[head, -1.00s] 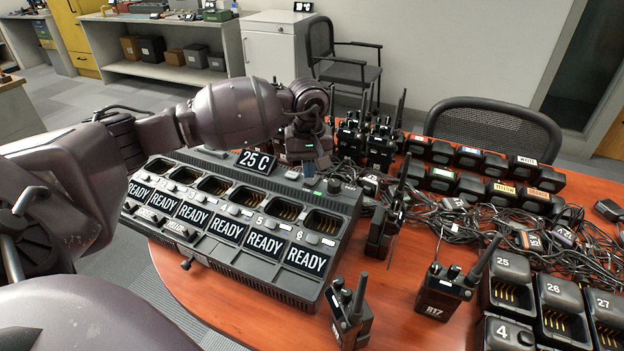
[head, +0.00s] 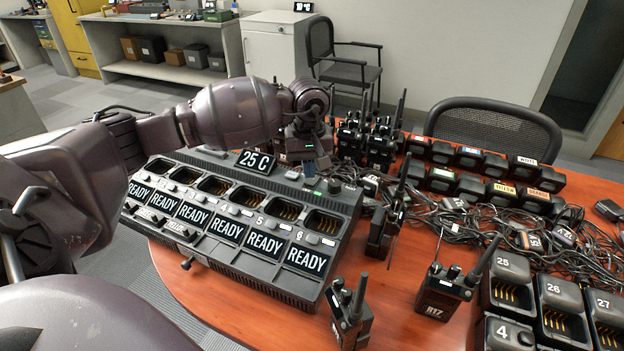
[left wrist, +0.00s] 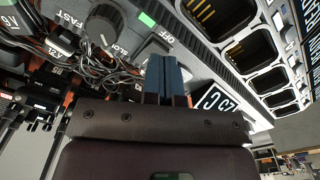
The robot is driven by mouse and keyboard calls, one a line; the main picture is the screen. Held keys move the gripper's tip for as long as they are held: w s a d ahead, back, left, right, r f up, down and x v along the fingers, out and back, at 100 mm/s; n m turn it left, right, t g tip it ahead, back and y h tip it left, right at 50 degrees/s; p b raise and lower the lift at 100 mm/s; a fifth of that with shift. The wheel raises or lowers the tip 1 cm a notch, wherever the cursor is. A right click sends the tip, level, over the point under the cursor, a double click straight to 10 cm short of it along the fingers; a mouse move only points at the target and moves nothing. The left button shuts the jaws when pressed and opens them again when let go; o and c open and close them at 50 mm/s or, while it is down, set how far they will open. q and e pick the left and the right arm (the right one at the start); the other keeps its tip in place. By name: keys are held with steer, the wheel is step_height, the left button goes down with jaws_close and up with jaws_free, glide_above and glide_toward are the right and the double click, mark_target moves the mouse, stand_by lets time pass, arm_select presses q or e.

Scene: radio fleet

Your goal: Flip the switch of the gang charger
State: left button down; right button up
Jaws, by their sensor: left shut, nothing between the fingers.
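The gang charger (head: 262,236) is a long dark unit on the wooden table, with a row of empty bays and displays reading READY. My left gripper (head: 309,168) is at its far right end, shut and empty. In the left wrist view its blue fingertips (left wrist: 165,60) are together at the switch (left wrist: 154,47), beside the word OFF. The fingers partly cover the switch, so I cannot tell its position or whether they touch it. A green light (left wrist: 147,20) and a round knob (left wrist: 103,27) are beside it. My right gripper is not in view.
Upright radios (head: 381,140) stand just behind the charger's right end. Tangled cables (head: 460,225) lie to the right. More radios (head: 445,290) and single chargers (head: 512,285) occupy the front right. Some bare tabletop (head: 400,320) shows in front.

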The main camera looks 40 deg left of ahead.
mark_target(309, 184)
arm_select(q)
steer(key=shift+f+b, duration=0.55)
steer(key=shift+f, duration=0.8)
stand_by(1.4)
steer(key=shift+r+p, duration=0.85)
steer(key=shift+r, duration=2.75)
